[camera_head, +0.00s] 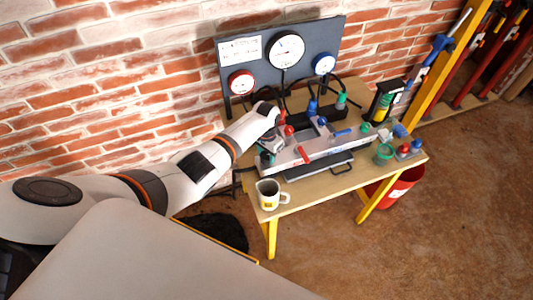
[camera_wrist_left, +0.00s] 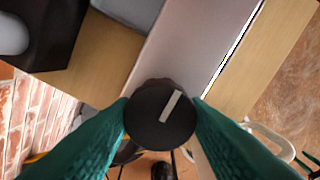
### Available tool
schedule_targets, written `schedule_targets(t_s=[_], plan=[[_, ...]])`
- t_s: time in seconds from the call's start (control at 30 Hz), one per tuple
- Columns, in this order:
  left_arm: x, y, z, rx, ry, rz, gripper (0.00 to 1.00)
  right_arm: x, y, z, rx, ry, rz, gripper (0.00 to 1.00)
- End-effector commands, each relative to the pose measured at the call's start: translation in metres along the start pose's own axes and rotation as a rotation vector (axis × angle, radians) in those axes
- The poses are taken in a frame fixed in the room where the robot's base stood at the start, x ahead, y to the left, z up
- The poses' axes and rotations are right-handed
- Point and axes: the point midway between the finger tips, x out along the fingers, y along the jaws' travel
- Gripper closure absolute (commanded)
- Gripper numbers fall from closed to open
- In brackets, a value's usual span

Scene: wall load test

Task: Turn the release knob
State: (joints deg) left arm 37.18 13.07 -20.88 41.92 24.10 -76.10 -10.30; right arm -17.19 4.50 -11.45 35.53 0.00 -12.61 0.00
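The round black release knob (camera_wrist_left: 160,117) has a white line across its top and shows in the left wrist view. The line leans to the upper right. My left gripper (camera_wrist_left: 161,112) has a green finger on each side of the knob, and both fingers appear to touch its rim. In the head view my left gripper (camera_head: 266,152) is at the left end of a pale grey beam (camera_head: 325,146) on the bench. The knob itself is hidden there. My right gripper is not in view.
The wooden bench (camera_head: 310,192) stands by a brick wall. A mug (camera_head: 268,195) stands at its front left. A grey gauge panel (camera_head: 265,75) rises at the back. Red and blue levers sit on the beam. A red bucket (camera_head: 400,187) stands under the right end.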

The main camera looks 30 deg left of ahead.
Motion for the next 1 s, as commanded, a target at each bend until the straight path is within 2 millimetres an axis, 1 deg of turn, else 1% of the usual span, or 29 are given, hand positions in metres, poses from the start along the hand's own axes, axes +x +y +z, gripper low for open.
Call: schedule_targets(t_s=[0.03,0.1,0.13,0.4,0.53,0.67,1.0], plan=[[-0.001,0.001,0.001,-0.003,-0.003,0.000,0.52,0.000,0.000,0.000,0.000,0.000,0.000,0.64],[-0.001,0.000,0.001,-0.002,-0.002,0.000,0.41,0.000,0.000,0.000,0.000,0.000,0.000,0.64],[-0.001,0.000,0.001,-0.002,-0.002,0.000,0.37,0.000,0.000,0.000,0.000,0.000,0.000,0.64],[-0.001,0.000,0.000,0.000,-0.001,0.000,0.37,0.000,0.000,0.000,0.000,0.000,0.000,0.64],[-0.008,0.000,0.001,0.001,-0.003,0.000,0.37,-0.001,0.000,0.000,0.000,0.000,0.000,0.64],[-0.026,0.001,0.001,0.001,-0.005,0.001,0.37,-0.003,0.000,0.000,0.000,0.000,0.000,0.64],[-0.093,0.001,0.001,0.000,-0.006,0.001,0.37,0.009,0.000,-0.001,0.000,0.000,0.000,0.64]])
